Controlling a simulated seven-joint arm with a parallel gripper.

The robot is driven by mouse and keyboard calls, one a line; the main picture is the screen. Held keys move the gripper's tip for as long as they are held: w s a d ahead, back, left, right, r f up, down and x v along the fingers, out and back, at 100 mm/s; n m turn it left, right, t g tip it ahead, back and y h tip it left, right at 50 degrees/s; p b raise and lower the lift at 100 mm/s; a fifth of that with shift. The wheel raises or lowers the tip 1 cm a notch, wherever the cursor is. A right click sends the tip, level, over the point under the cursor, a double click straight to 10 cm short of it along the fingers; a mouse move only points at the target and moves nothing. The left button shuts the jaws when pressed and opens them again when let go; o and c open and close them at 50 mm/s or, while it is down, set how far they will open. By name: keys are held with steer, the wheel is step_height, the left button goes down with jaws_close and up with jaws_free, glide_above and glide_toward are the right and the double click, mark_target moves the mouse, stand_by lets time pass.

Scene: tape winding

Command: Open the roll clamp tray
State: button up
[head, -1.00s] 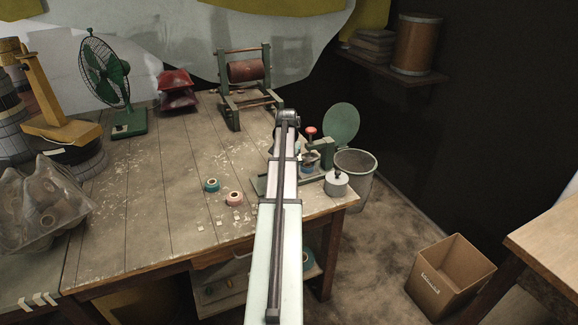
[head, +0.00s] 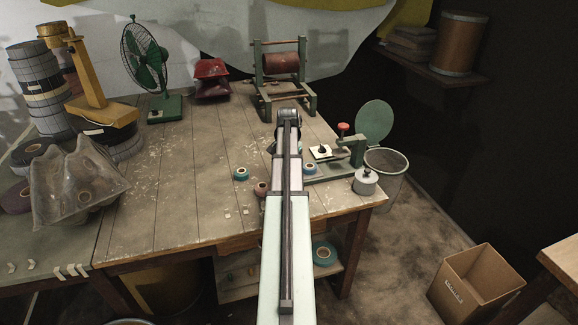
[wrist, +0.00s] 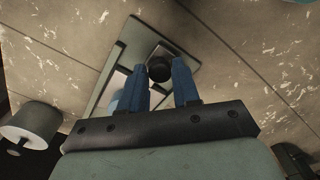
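The roll clamp is a green bench device (head: 342,170) at the table's right edge, with a red knob (head: 344,127) on top. A pale square plate with a black knob (head: 322,152) shows on it; I cannot tell for sure whether this is its tray. In the wrist view a black round knob (wrist: 160,66) on a dark square lies beyond my fingertips, lined up with the gap. My gripper (wrist: 161,75) has two blue fingers standing apart, with nothing clearly held. In the head view my own arm hides the gripper. A blue roll (head: 310,168) lies beside the device.
A grey lidded tin (head: 365,181) stands right of the clamp, also in the wrist view (wrist: 34,124). A teal roll (head: 240,174) and a pink roll (head: 262,188) lie left. A winding frame (head: 282,80) stands behind. A bin (head: 388,185) is beyond the edge. The table's middle-left is clear.

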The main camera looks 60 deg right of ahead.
steer(key=o, duration=0.3)
steer(key=shift+o, duration=0.2)
steer(key=shift+r, duration=0.1)
step_height(320, 180, up, 14)
steer(key=shift+f, duration=0.2)
stand_by(0.3)
stand_by(0.5)
